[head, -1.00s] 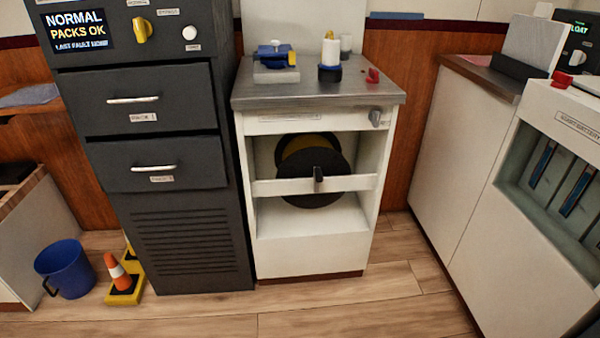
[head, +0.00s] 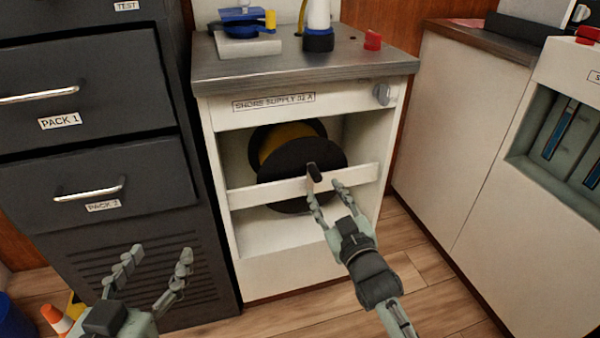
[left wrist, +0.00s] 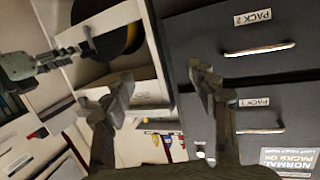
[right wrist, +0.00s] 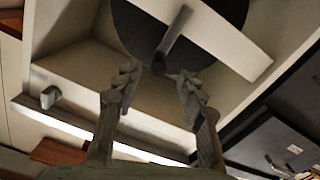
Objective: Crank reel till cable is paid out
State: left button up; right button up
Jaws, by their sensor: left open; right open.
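The cable reel (head: 290,160) sits inside the white cabinet, a black disc with yellow cable behind it. A white bar crosses in front of it, and a dark crank handle (head: 314,172) sticks out at the bar. In the right wrist view the handle (right wrist: 172,40) points down between my fingers. My right gripper (head: 327,188) is open, its fingertips on either side of the handle's end; I cannot tell whether they touch it. The reel (left wrist: 105,28) also shows in the left wrist view.
The dark drawer cabinet (head: 85,110) stands close on the left. The white cabinet's metal top (head: 300,65) carries a blue device, a white-and-blue bottle-like item and a red knob. A cream counter (head: 460,130) stands on the right, with wooden floor between.

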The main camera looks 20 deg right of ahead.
aim_at(319, 180)
jog(key=shift+w+r, duration=0.15)
jog(key=shift+w, duration=0.3)
pick_arm(q)
jog(key=shift+s+d+r+t+h+b, duration=0.1)
jog(key=shift+d+r+t+h, duration=0.2)
jog(key=shift+r, duration=0.4)
jog(key=shift+s+d+r+t+h+b, duration=0.15)
jog(key=shift+d+r+t, duration=0.25)
jog(key=shift+r, duration=0.35)
jog(key=shift+w+d+r+t+h+b, duration=0.1)
jog(key=shift+d+r+t+h, duration=0.25)
jog(key=shift+r, duration=0.35)
pick_arm(e)
jog(key=shift+w+a, duration=0.1)
jog(key=shift+w, duration=3.05)
jog(key=shift+c, duration=0.5)
grip_shut()
